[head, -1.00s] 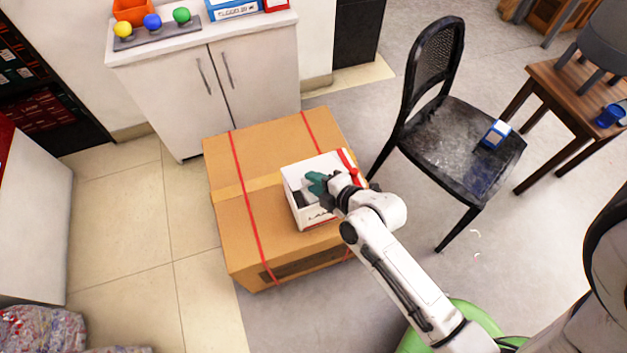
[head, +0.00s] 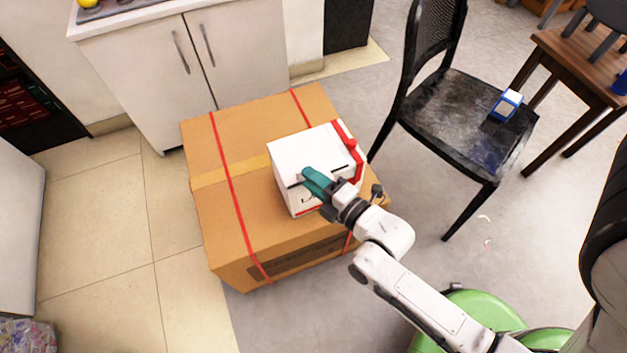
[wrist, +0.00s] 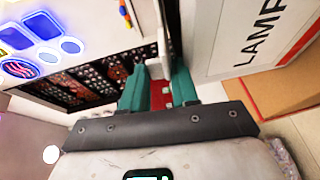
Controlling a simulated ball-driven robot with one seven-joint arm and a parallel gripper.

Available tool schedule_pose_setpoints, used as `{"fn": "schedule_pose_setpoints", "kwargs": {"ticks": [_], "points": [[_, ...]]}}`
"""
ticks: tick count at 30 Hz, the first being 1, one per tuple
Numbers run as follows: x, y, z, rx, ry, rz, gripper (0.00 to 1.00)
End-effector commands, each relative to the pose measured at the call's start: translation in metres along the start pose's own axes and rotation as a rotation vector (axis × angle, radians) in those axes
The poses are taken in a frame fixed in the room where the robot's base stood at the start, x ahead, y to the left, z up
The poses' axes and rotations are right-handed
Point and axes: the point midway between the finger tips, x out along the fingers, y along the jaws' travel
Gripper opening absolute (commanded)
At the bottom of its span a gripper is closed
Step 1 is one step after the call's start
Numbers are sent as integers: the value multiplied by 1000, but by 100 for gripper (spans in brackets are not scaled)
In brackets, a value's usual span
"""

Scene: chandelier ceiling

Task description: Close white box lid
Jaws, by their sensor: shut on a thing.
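The white box (head: 290,197) stands on a large cardboard box in the head view. Its white lid (head: 303,147) now lies across the top, with red at its right end. Whether it is fully flush at the front edge cannot be told. My gripper (head: 309,174) has teal fingers at the lid's front edge. In the wrist view my gripper (wrist: 160,80) has a thin pale piece between its fingers, which looks like the lid's edge. The white box wall (wrist: 225,40) with the printed letters "LAMP" is beside the fingers. The box's inside is hidden.
The cardboard box (head: 205,160) with red straps carries the white box. A black chair (head: 450,110) stands to the right, with a small blue-and-white box (head: 506,105) on its seat. A white cabinet (head: 150,75) is behind. Tiled floor (head: 110,220) is clear at left.

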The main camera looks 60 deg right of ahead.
Motion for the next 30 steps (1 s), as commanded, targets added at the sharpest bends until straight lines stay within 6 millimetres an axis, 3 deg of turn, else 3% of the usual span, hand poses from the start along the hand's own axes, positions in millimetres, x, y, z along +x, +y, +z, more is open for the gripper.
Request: {"fn": "schedule_pose_setpoints", "kwargs": {"ticks": [14,15,21,30], "points": [[-1,-5,-1,-2,2,-5,0],[-1,-5,-1,-2,1,-4,33],[0,-3,0,-3,1,0,51],[-4,-3,0,-4,-1,0,51]]}}
